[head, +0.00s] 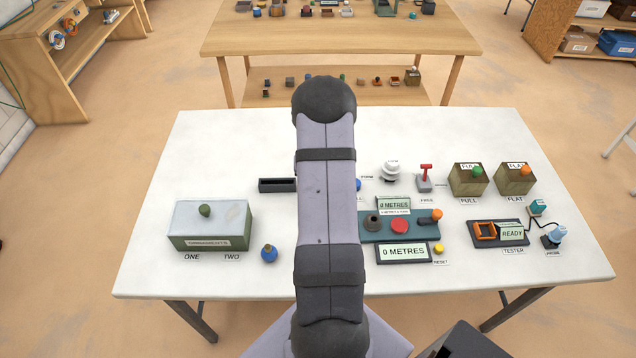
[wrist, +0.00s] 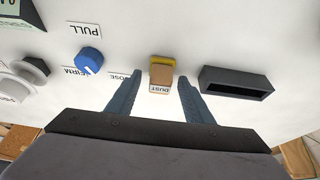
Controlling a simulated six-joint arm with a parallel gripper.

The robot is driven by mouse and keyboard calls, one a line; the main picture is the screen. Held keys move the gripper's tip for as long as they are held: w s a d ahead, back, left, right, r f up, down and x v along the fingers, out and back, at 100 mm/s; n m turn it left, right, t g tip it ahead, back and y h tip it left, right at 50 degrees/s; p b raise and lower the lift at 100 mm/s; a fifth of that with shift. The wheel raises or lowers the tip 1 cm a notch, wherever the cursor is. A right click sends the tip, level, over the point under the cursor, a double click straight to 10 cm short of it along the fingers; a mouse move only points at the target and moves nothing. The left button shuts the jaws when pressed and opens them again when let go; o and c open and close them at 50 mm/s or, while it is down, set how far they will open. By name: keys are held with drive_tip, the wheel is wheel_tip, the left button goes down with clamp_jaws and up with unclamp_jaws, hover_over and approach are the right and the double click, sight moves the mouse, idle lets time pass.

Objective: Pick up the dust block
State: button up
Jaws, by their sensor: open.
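The dust block (wrist: 161,75) is a small tan block with a yellow end and a white label reading DUST. It sits on the white table in the wrist view. My gripper (wrist: 160,82) is open, its two blue-grey fingers on either side of the block with a gap on both sides. Nothing is held. How high the fingertips are above the table is hard to tell. In the head view my arm hides both the block and the gripper.
A black slotted box (wrist: 237,84) stands just right of the block, close to one finger. A blue knob (wrist: 89,61) is to the left, by printed labels. In the head view a lidded box (head: 209,225) and several devices stand on the white table (head: 190,285).

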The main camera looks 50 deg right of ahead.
drive_tip(key=c, duration=1)
drive_tip(key=shift+o, duration=0.2)
drive_tip(key=shift+r, duration=0.15)
wheel_tip(320, 180, up, 10)
drive_tip(key=shift+f+b, duration=0.1)
drive_tip(key=shift+b, duration=0.9)
